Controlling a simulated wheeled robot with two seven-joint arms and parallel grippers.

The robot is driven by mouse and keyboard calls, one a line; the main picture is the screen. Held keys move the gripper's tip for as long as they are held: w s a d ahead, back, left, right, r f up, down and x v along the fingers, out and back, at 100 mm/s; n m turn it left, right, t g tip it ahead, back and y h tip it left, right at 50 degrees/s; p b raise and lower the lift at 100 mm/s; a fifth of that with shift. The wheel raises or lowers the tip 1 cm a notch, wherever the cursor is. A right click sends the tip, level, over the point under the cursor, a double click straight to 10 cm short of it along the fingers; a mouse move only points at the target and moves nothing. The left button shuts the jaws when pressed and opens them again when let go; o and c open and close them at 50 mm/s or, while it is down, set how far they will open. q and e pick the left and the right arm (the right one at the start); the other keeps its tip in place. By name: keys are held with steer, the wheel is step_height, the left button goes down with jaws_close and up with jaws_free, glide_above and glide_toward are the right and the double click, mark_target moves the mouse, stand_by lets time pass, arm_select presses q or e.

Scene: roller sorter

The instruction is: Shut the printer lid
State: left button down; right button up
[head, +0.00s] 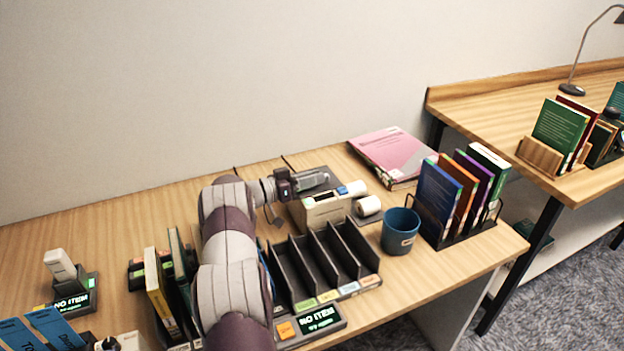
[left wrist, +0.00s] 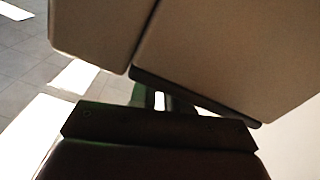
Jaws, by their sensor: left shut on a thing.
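The printer (head: 325,212) is a small beige box behind the black slotted sorter, with a blue-and-white part at its upper right. My left arm reaches over the desk from the front. My left gripper (head: 312,180) is at the printer's top rear. The left wrist view shows large beige panels (left wrist: 225,60) very close, with a dark edge beneath them. The left fingers (left wrist: 160,102) are mostly hidden against these panels. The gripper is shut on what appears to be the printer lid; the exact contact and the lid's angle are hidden. My right gripper is not in view.
A white roll (head: 367,206) and a blue cup (head: 400,231) stand right of the printer. The black sorter (head: 372,262) is in front. A pink folder (head: 392,156) lies behind, and a book rack (head: 470,233) is at the right. The desk's back left is clear.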

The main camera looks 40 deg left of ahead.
arm_select(q)
steer(key=shift+s+d+f, duration=0.1)
steer(key=shift+d+f, duration=0.15)
steer(key=shift+f, duration=0.2)
steer(key=c, duration=1.3)
jaws_free()
steer(key=shift+o, duration=0.5)
steer(key=shift+s+d+r, duration=0.15)
steer(key=shift+r, duration=0.05)
steer(key=shift+a+r, duration=0.1)
steer(key=shift+a, duration=0.1)
